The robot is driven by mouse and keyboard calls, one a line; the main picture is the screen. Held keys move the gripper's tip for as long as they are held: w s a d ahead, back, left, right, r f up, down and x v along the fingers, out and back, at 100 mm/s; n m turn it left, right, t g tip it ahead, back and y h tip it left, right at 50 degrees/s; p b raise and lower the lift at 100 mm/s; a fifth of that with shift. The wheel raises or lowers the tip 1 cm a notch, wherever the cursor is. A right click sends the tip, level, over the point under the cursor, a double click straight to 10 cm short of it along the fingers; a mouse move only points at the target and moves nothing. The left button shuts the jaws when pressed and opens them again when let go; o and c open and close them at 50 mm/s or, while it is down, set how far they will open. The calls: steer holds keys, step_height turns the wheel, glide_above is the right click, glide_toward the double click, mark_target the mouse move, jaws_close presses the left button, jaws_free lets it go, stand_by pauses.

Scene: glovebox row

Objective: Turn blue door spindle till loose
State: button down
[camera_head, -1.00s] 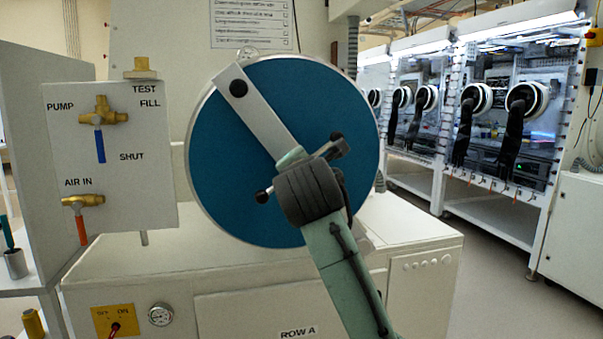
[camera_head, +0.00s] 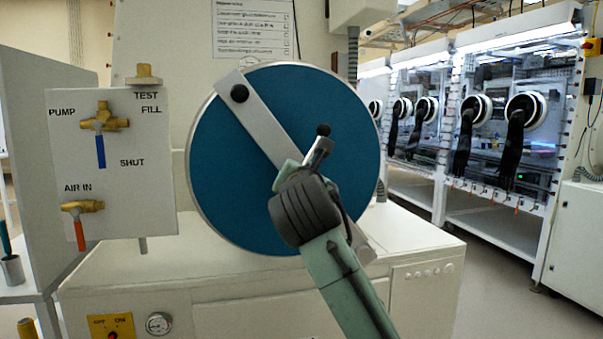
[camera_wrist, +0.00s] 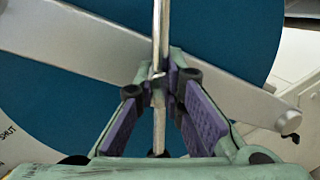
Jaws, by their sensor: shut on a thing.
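The blue round door (camera_head: 230,165) stands closed-looking on its port, with a flat silver bar (camera_head: 262,124) running diagonally across its face. The spindle's thin metal handle rod (camera_head: 318,152), tipped by a black knob, sticks out up and to the right of my gripper at the door's middle. My gripper (camera_head: 296,170) is shut on this rod. In the wrist view the rod (camera_wrist: 160,32) runs nearly upright between the purple-padded fingers (camera_wrist: 160,78), with the silver bar (camera_wrist: 80,42) behind. My gripper hides the spindle's centre and the rod's other end in the head view.
Left of the door is a valve panel (camera_head: 145,185) with a blue and an orange lever. Below is a white cabinet top (camera_head: 110,275) with a gauge (camera_head: 159,323) and a yellow switch plate (camera_head: 112,326). Gloveboxes (camera_head: 505,120) stand back right, with floor open before them.

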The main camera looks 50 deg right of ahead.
steer(key=c, duration=1.7)
jaws_free()
steer(key=shift+o, duration=0.2)
steer(key=v, duration=1.2)
